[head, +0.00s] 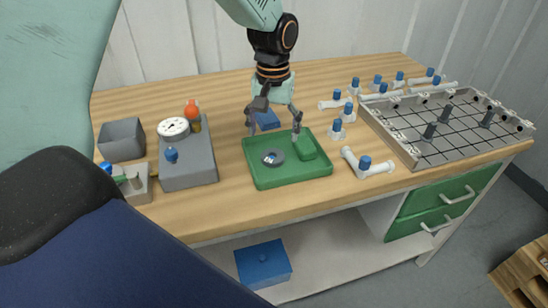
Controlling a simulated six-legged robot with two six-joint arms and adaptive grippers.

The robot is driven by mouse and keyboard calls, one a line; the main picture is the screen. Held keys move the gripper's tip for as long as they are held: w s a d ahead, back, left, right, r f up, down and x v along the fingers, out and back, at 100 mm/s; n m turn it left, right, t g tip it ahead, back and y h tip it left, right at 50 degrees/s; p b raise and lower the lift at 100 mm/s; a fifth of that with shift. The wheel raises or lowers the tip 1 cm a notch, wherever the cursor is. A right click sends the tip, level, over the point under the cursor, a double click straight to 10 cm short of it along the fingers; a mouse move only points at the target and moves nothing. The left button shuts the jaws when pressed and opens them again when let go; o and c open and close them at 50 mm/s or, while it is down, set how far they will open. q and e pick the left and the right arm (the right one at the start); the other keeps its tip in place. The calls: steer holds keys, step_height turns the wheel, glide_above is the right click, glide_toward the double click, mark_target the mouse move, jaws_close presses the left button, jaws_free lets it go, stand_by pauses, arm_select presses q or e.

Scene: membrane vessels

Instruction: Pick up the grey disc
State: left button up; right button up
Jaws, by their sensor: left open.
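The grey disc (273,158) lies flat in the left part of the green tray (262,181), with a lighter spot at its middle. A green block (306,147) sits in the tray to the right of the disc. My left gripper (273,128) hangs down over the back edge of the tray, its fingers spread and empty. It is above and behind the disc, apart from it. The right finger is close to the green block; I cannot tell if they touch. My right gripper is not in view.
A blue object (268,119) lies behind the tray, partly hidden by my gripper. A grey device (188,166) with a white dial and a grey bin (121,139) stand left. Several white fittings with blue caps and a metal grid frame (446,127) fill the right.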

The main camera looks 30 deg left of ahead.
mark_target(273, 156)
arm_select(q)
steer(key=shift+w+d+f, duration=0.15)
steer(key=shift+f, duration=0.7)
steer(key=f, duration=0.3)
steer(key=f+b, duration=0.1)
steer(key=shift+a+f, duration=0.3)
steer(key=shift+d, duration=0.1)
steer(key=shift+w, duration=0.1)
steer(key=shift+c, duration=0.9)
steer(key=shift+f, duration=0.1)
steer(key=shift+c, duration=1.4)
steer(key=shift+s, duration=0.2)
steer(key=c, duration=0.3)
steer(key=shift+w, duration=0.1)
steer(key=c, duration=0.5)
